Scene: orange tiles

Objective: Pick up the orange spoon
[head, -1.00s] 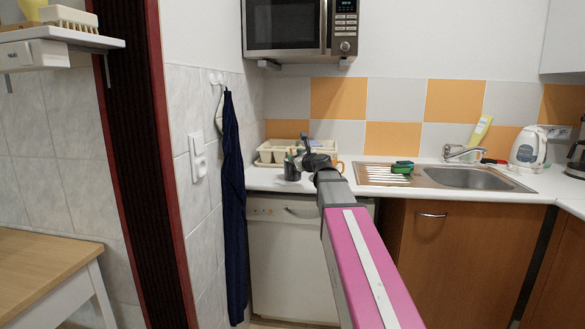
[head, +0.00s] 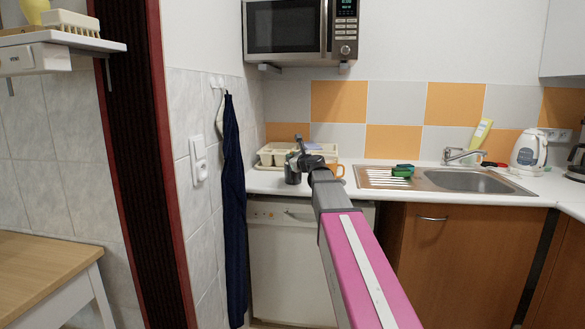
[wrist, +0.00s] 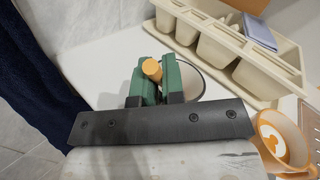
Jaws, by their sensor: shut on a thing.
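The orange spoon (wrist: 152,68) shows in the wrist view only as a rounded tan-orange end between the two green fingers of my gripper (wrist: 155,82). My gripper is shut on it. The rest of the spoon is hidden beneath the fingers. In the wrist view a round pale shape with a dark rim lies behind the fingers.
A cream compartment tray (head: 275,155) stands behind the cup. An orange mug (head: 335,171) is just right; it also shows in the wrist view (wrist: 285,145). The sink (head: 465,179), with a green item (head: 402,170) on its drainboard, lies further right. A dark blue cloth (head: 231,200) hangs left.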

